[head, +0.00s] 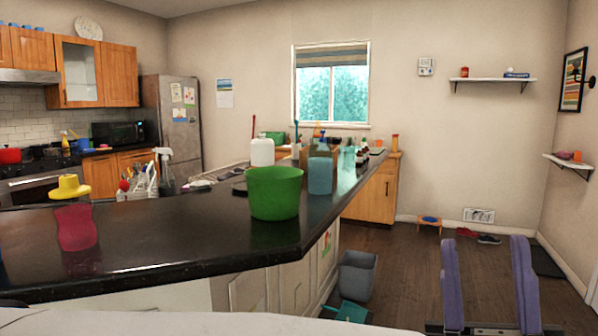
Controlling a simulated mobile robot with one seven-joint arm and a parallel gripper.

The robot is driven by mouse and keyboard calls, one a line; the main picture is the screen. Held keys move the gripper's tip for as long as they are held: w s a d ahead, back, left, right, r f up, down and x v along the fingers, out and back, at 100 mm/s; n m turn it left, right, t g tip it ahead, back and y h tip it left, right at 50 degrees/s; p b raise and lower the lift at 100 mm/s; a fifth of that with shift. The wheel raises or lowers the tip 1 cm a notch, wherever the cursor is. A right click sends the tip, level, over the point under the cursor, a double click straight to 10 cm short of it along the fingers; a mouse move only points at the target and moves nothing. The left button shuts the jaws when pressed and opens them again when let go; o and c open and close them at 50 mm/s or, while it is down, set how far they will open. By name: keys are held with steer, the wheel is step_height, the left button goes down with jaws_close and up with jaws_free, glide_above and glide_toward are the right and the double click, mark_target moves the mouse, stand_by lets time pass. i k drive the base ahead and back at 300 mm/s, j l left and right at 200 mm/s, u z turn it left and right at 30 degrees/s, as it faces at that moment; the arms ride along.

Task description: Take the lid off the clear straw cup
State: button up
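A cup with a red lower body (76,228) stands upright on the black counter at the left. A yellow lid-shaped piece (69,188) with a raised middle sits above it. The narrow band between them looks see-through, so this seems to be the clear straw cup with its lid on. No separate straw can be made out. My gripper (483,243) is at the bottom right, its two purple fingers upright and wide apart. It is open and empty, over the floor side, well to the right of the cup and apart from the counter.
Spray bottle (165,170) and several bottles are behind. A grey bin (357,274) stands below the counter's end.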

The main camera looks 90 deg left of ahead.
mark_target(69, 185)
steer(key=u, duration=1.35)
